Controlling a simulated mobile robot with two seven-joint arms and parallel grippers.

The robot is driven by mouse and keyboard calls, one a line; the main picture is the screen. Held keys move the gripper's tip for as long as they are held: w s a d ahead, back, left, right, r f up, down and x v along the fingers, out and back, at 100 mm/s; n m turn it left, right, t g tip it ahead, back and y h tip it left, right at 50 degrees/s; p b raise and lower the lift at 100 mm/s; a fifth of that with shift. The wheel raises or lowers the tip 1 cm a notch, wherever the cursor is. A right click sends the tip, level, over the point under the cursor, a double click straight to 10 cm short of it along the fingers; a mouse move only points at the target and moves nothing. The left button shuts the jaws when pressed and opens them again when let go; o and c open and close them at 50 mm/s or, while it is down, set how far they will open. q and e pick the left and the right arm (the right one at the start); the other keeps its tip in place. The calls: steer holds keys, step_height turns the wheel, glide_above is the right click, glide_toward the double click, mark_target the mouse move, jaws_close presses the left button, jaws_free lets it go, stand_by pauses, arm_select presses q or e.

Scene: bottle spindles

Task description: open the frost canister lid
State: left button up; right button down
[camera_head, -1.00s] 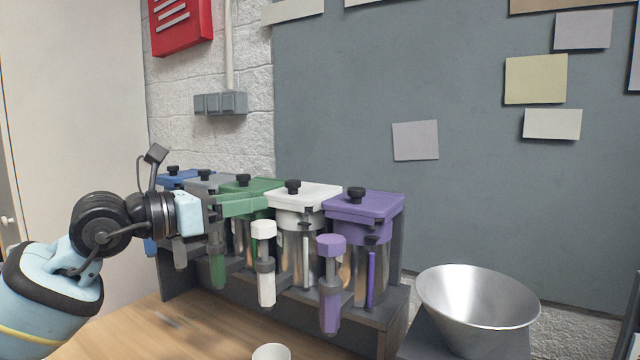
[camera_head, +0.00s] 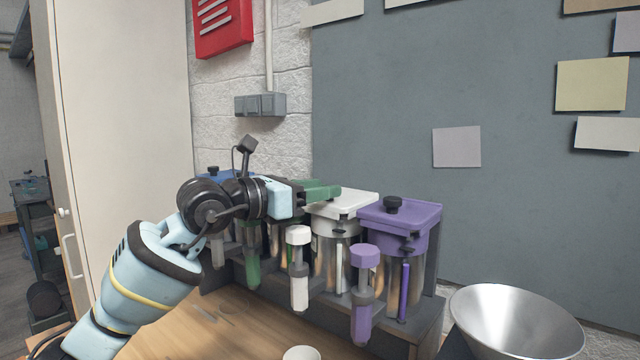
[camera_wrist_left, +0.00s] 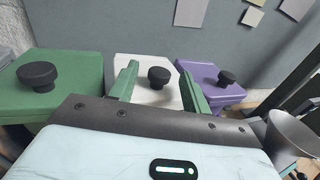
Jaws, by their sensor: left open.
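The white canister, which I take for the frost one, has a flat white lid (camera_head: 352,201) that looks shut. Its body (camera_head: 328,262) stands in the row between the green and purple canisters. In the left wrist view its black knob (camera_wrist_left: 159,76) stands upright on the white lid (camera_wrist_left: 150,97). My left gripper (camera_head: 328,190) is over this lid, with its green fingers open. In the wrist view the fingers show on either side of the knob, apart from it. The knob is hidden in the head view. My right gripper is not in view.
The purple canister (camera_head: 398,214) stands to the right, the green lid (camera_wrist_left: 60,82) to the left. Dispensing spindles with white (camera_head: 299,268) and purple (camera_head: 364,290) handles line the front. A metal bowl (camera_head: 515,325) is at right. The grey wall board (camera_head: 400,95) is behind.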

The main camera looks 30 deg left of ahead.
arm_select(q)
steer(key=shift+w+d, duration=0.35)
steer(key=shift+w, duration=0.2)
jaws_close()
